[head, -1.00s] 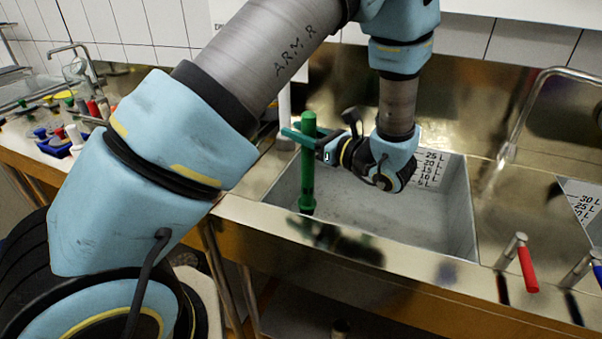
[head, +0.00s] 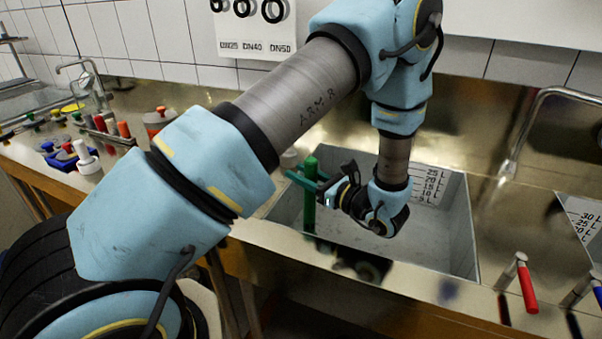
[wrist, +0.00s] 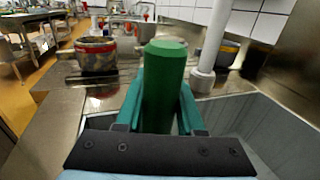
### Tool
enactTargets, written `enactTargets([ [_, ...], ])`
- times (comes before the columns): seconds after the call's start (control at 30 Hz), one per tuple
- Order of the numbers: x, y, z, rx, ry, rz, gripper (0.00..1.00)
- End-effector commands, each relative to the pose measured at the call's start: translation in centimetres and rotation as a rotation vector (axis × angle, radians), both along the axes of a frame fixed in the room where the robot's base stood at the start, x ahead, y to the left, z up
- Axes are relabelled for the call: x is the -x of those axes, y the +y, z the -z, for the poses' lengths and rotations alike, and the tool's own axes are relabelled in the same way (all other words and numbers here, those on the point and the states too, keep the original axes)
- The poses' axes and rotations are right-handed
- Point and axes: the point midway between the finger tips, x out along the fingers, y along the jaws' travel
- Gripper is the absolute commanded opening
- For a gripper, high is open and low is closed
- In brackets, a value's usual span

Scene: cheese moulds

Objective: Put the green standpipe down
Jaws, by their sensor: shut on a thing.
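The green standpipe (head: 310,194) is an upright green tube at the left side of the sink basin (head: 462,215). My gripper (head: 307,177) is shut on its upper part, reaching in from the right. In the wrist view the standpipe (wrist: 165,85) stands between the two teal fingers of my gripper (wrist: 163,105). Its lower end is low in the basin, near the front left. I cannot tell whether it touches the basin floor.
A second basin with a litre scale (head: 583,218) lies at the right. Red-handled (head: 526,288) and blue-handled levers stand on the front rim. A tap (head: 530,120) arches between the basins. Several coloured-handled items crowd the left counter.

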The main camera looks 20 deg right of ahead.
Motion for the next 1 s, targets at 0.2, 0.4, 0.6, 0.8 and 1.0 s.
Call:
enactTargets([
  [0.2,0.0,0.0,0.1,0.000,0.000,0.000,0.58],
  [0.4,0.0,0.0,0.1,0.000,0.000,0.000,0.67],
  [0.6,0.0,0.0,-0.4,0.001,0.001,-0.001,0.67],
  [0.8,2.5,-1.7,0.2,0.004,0.000,0.005,0.67],
  [1.0,6.3,-4.0,0.2,0.003,0.001,0.005,0.67],
])
